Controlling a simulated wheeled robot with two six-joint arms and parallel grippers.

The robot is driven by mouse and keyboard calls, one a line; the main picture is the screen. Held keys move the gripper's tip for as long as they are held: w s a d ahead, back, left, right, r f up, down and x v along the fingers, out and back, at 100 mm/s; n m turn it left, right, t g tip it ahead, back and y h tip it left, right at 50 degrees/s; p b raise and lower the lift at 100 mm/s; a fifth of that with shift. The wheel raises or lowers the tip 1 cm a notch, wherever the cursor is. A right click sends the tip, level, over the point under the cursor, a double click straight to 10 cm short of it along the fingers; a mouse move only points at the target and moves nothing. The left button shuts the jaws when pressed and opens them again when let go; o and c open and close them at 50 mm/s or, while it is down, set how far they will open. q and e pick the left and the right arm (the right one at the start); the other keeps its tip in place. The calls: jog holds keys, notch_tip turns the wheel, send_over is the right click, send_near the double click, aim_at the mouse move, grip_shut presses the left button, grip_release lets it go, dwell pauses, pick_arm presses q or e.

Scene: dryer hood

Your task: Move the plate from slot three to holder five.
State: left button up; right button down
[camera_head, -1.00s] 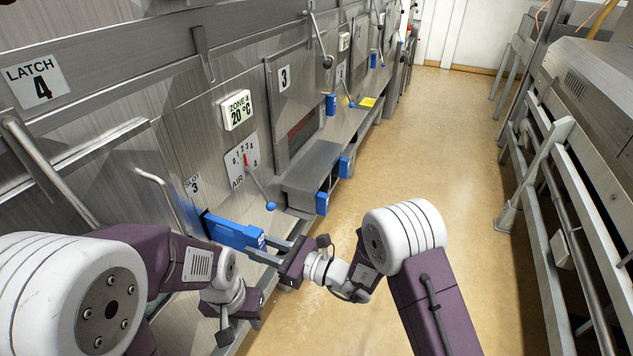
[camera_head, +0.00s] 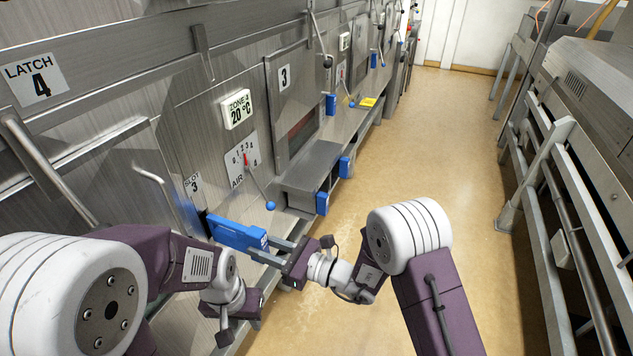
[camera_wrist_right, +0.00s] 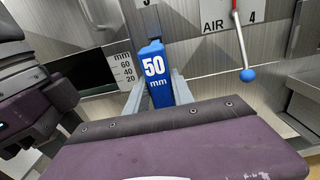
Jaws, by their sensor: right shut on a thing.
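The plate (camera_head: 228,230) shows as a blue bar at slot three, beside the "SLOT 3" label (camera_head: 193,184). In the right wrist view its blue end (camera_wrist_right: 155,75) reads "50 mm". My right gripper (camera_head: 270,250) is shut on this blue end, with one finger on each side. The plate's inner part is hidden in the wall. My left gripper (camera_head: 235,308) hangs below the plate near the wall, apart from it; its fingers are not clear. I cannot pick out holder five by any label.
A lever with a blue ball (camera_head: 270,205) stands out from the air scale near the plate. More blue blocks sit along the lower shelf, such as one (camera_head: 322,203) further on. A metal rack (camera_head: 565,200) lines the right side. The aisle floor (camera_head: 440,150) is clear.

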jog(key=shift+v, duration=1.75)
jog(key=b+v, duration=0.1)
jog(key=v, duration=0.9)
